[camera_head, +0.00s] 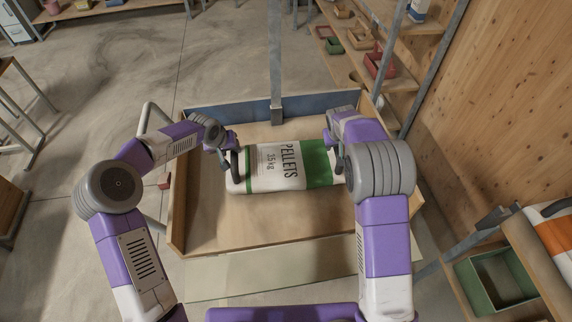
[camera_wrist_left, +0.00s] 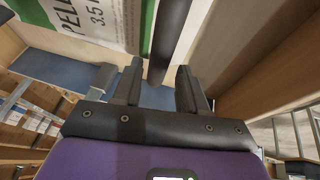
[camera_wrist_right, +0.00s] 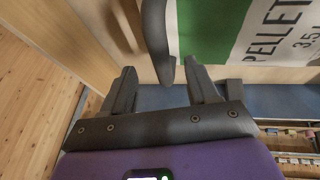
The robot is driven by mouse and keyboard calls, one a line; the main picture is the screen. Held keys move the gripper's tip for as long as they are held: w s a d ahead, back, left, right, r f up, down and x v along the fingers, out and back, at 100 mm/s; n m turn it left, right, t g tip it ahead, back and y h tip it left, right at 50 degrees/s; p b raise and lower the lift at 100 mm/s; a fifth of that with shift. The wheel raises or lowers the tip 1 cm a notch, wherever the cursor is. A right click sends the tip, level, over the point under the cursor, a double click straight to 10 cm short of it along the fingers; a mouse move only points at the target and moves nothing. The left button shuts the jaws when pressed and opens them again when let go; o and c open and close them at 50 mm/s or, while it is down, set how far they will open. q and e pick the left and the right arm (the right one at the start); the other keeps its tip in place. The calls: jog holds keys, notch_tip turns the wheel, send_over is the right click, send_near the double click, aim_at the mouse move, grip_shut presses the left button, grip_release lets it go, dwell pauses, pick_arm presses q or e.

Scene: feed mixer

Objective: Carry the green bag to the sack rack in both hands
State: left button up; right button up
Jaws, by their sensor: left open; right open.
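The green bag (camera_head: 316,163), white and green and printed "PELLETS", lies flat in a shallow wooden tray (camera_head: 250,232). A dark loop handle stands at each end, the left one (camera_head: 234,164) and the right one (camera_head: 339,160). My left gripper (camera_head: 226,150) is open at the left end; in the left wrist view its handle (camera_wrist_left: 168,38) reaches between the spread fingers. My right gripper (camera_head: 333,143) is open at the right end; in the right wrist view the handle (camera_wrist_right: 155,42) reaches between its fingers. I cannot tell which structure is the sack rack.
An orange and white sack (camera_head: 557,226) lies at the right edge, above a green bin (camera_head: 497,279). Shelves with small bins (camera_head: 378,63) stand at the back right beside a wooden wall (camera_head: 495,110). A metal post (camera_head: 276,60) rises behind the tray. Bare floor (camera_head: 120,75) lies to the left.

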aim_at(236, 154)
pick_arm(q)
jog(key=x, duration=0.7)
pick_arm(e)
jog(key=x, duration=0.7)
jog(key=shift+r, duration=0.1)
pick_arm(q)
jog(key=c, duration=0.6)
pick_arm(e)
jog(key=c, duration=0.6)
pick_arm(q)
grip_shut()
pick_arm(e)
grip_shut()
pick_arm(q)
jog(key=shift+w+r, duration=0.2)
jog(key=shift+r, duration=0.15)
pick_arm(e)
jog(key=shift+w+r, duration=0.25)
